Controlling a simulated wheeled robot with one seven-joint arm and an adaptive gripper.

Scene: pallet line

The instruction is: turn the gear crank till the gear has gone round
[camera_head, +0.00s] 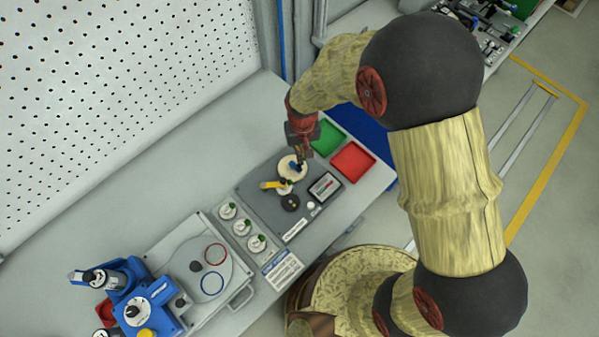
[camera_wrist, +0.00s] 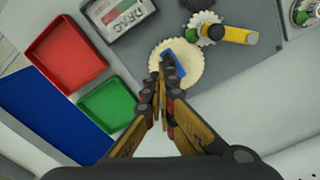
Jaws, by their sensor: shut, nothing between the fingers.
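The yellow crank (camera_head: 272,185) sits on a small white gear on the dark grey panel; it also shows in the wrist view (camera_wrist: 228,35) with its small gear (camera_wrist: 200,19) at its left end. Beside it lies a larger cream gear (camera_wrist: 190,78) with a blue mark (camera_wrist: 183,52), also in the head view (camera_head: 285,170). My gripper (camera_head: 301,160) is shut and empty, its tips over the cream gear and apart from the crank. In the wrist view the fingertips (camera_wrist: 166,68) cover part of the cream gear's edge. Whether they touch it I cannot tell.
A green tray (camera_head: 327,137) and a red tray (camera_head: 352,162) lie right of the gears. A small display (camera_head: 324,186) stands on the panel (camera_head: 262,206). Several dials and a blue fixture (camera_head: 147,309) are at the lower left. A perforated wall (camera_head: 110,90) rises behind.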

